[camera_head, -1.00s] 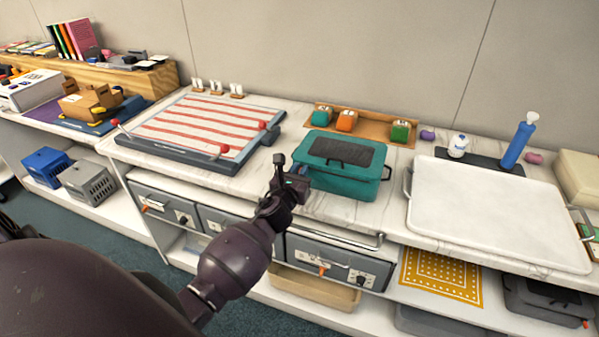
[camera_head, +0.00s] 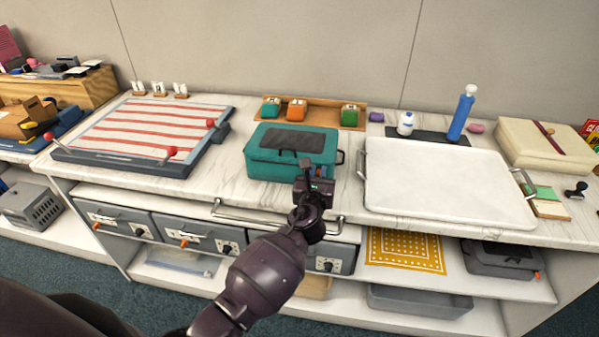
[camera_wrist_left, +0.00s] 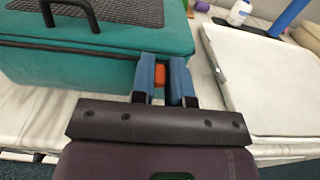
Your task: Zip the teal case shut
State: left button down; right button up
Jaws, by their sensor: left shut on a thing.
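The teal case (camera_head: 262,165) stands on the marble counter with its lid down; a dark mesh panel and a black handle are on top. It also shows in the left wrist view (camera_wrist_left: 80,70), where a dark seam runs along its front below the lid. My left gripper (camera_head: 307,168) is at the front of the case, right of its middle. In the left wrist view its blue fingers (camera_wrist_left: 167,68) are shut on a small orange-red piece (camera_wrist_left: 160,76), which looks like the zip pull. The fingers hide the seam there. My right gripper is not in view.
A white tray (camera_head: 440,185) with metal handles lies close to the right of the case. A red-striped board (camera_head: 150,130) lies to the left. A wooden holder (camera_head: 330,116) with small boxes is behind. A metal rail (camera_head: 255,216) runs along the counter front.

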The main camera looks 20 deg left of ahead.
pick_arm(q)
jog(key=shift+w+d, duration=0.1)
jog(key=shift+d, duration=0.25)
jog(key=c, duration=1.2)
grip_release()
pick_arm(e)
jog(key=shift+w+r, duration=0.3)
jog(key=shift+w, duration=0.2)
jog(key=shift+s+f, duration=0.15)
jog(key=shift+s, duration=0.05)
pick_arm(q)
jog(key=shift+s+d, duration=0.1)
jog(key=shift+s, duration=0.25)
jog(key=p+v, duration=0.1)
jog(key=v, duration=0.8)
jog(key=shift+s+d, duration=0.2)
jog(key=shift+s, duration=0.3)
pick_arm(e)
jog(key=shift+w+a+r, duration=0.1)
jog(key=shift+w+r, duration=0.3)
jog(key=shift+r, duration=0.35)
